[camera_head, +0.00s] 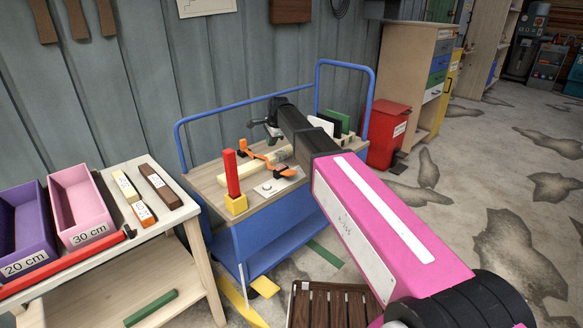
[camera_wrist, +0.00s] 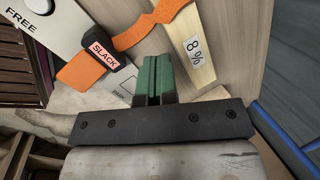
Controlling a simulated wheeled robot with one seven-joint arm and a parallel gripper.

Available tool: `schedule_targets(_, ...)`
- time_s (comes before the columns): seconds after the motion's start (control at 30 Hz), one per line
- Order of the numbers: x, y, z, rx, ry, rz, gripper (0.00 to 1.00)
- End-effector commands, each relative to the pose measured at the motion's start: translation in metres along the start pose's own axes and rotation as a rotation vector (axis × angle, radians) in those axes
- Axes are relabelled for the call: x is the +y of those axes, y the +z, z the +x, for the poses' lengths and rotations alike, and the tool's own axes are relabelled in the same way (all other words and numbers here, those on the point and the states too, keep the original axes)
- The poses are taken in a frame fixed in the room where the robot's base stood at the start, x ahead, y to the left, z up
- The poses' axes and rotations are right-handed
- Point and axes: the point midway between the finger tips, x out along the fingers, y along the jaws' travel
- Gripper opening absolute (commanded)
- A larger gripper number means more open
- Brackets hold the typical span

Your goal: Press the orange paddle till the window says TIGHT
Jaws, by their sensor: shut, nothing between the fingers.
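The orange paddle (camera_head: 286,172) lies on the wooden cart top, beside a pale wood strip (camera_head: 72,178). In the wrist view an orange flat end (camera_wrist: 80,72) and a curved orange strip (camera_wrist: 155,25) show on either side of a black block whose window (camera_wrist: 104,52) reads SLACK. A pale plate (camera_wrist: 62,28) marked FREE lies beside it. In the head view my dark wrist partly hides the mechanism.
The blue-railed cart (camera_head: 222,182) also carries a red post (camera_head: 231,173) on a yellow block (camera_head: 236,204). A red bin (camera_head: 389,133) stands behind right. A table with purple (camera_head: 22,228) and pink (camera_head: 80,207) trays is at left. Open floor lies right.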

Motion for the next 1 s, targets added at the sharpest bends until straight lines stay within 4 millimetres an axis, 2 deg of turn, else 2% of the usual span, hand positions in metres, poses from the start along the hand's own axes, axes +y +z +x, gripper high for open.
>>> schedule_targets(1.0, 0.087, -0.023, -0.092, -0.058, 0.111, -1.569, 0.0)
